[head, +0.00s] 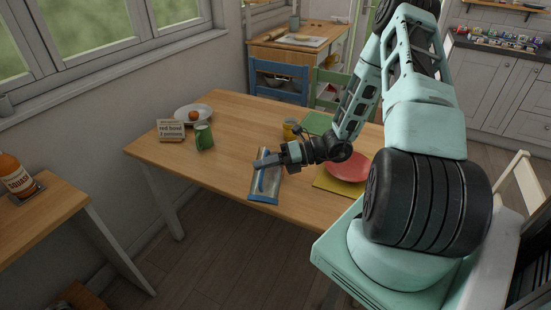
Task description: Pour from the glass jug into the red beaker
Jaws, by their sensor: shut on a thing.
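My gripper (268,161) is over the front edge area of the wooden table, with its fingers closed on a slim blue thing (262,181). Just below and around it is a flat-looking, greyish, partly see-through piece with a blue front edge (263,200). I cannot tell whether these blue and grey parts belong together, or whether they are a glass jug. No clear glass jug and no red beaker can be made out. My arm hides part of the table's right side.
On the table (225,165) are a green mug (204,138), a white plate (183,113) with an orange-brown round thing (194,116), a lettered sign (171,131), a yellow cup (290,129), a green tray (317,122) and a red plate (347,167) on a yellow mat (325,182).

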